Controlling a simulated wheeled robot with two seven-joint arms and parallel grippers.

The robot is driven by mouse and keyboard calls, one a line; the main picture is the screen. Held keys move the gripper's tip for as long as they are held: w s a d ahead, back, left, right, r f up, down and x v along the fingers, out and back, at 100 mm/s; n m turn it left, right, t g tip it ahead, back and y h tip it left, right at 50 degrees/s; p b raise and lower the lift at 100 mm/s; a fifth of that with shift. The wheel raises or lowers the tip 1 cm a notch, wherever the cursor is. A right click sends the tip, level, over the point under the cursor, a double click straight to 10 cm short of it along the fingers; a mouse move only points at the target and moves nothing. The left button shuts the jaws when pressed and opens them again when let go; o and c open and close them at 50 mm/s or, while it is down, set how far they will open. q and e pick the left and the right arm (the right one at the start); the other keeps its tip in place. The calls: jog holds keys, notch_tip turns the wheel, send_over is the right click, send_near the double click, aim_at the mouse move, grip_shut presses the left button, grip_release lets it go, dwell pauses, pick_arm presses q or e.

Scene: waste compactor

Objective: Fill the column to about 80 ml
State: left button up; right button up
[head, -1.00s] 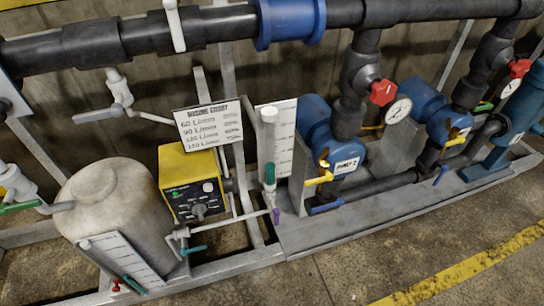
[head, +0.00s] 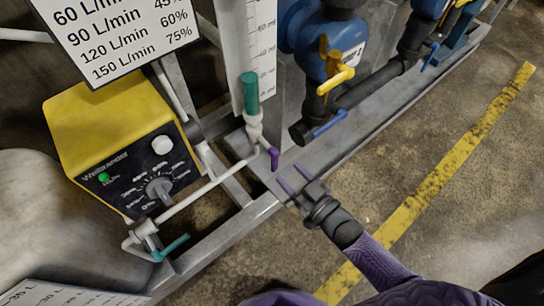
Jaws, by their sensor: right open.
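The white column (head: 234,45) stands at the top middle, in front of a white board with a millilitre scale (head: 265,50). Its upper end is cut off by the picture edge, and I cannot make out a liquid level. My left gripper is out of view.
A yellow dosing pump (head: 110,125) with a dial stands left. A teal handle (head: 172,247) is on the pipe at lower left. A yellow handle (head: 335,80) and blue handle (head: 330,124) are to the right. A metal frame edge (head: 225,235) runs below; the floor at right is clear.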

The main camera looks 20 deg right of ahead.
aim_at(276, 161)
jog(key=x, duration=0.1)
jog(key=b+x, duration=0.1)
jog(key=x, duration=0.1)
jog(key=b+x, duration=0.1)
jog(key=x, duration=0.1)
jog(key=shift+w+a+f, duration=0.1)
jog(key=shift+w+f, duration=0.1)
jog(key=shift+f, duration=0.05)
jog(key=shift+w+a+r, duration=0.15)
jog(key=shift+w, duration=0.3)
jog(key=c, duration=0.4)
grip_shut()
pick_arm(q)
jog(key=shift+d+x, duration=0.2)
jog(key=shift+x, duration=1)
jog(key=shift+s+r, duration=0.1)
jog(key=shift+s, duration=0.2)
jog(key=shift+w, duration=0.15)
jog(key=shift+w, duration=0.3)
